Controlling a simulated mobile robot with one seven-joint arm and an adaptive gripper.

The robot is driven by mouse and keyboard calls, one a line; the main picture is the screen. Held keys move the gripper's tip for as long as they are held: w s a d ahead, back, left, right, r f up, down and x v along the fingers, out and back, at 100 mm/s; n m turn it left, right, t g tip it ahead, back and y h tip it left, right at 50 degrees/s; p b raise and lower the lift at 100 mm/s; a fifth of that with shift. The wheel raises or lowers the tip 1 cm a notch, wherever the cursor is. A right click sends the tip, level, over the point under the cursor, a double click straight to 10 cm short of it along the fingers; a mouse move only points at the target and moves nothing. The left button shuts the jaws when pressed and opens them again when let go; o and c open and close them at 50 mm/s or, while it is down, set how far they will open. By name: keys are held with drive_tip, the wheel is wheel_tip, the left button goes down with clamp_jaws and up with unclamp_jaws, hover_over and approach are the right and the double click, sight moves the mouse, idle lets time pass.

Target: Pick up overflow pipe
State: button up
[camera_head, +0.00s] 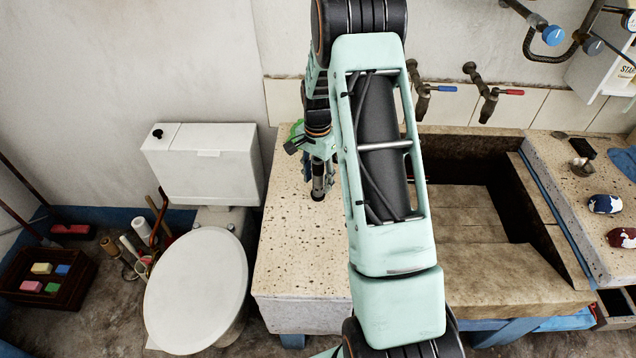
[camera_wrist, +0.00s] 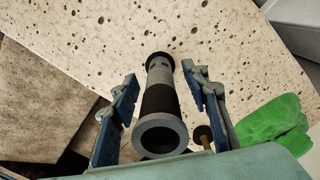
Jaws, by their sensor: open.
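The overflow pipe (camera_wrist: 160,107) is a grey tube with a dark band and a wide open ring at its near end. In the wrist view it stands on the speckled stone counter, between the two fingers of my gripper (camera_wrist: 160,74). The fingers are open, one on each side of the pipe, with visible gaps. In the head view my gripper (camera_head: 318,172) is low over the counter (camera_head: 300,245), left of my arm. The pipe's lower part (camera_head: 318,193) shows as a small dark piece below the fingers there; the rest is hidden.
A green cloth-like object (camera_wrist: 272,130) lies close beside the gripper. The toilet (camera_head: 200,285) stands left of the counter. The stone basin (camera_head: 490,225) and taps (camera_head: 487,105) are to the right. The counter's front part is clear.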

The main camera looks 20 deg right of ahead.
drive_tip(key=shift+f, duration=0.1)
drive_tip(key=shift+c, duration=0.3)
clamp_jaws()
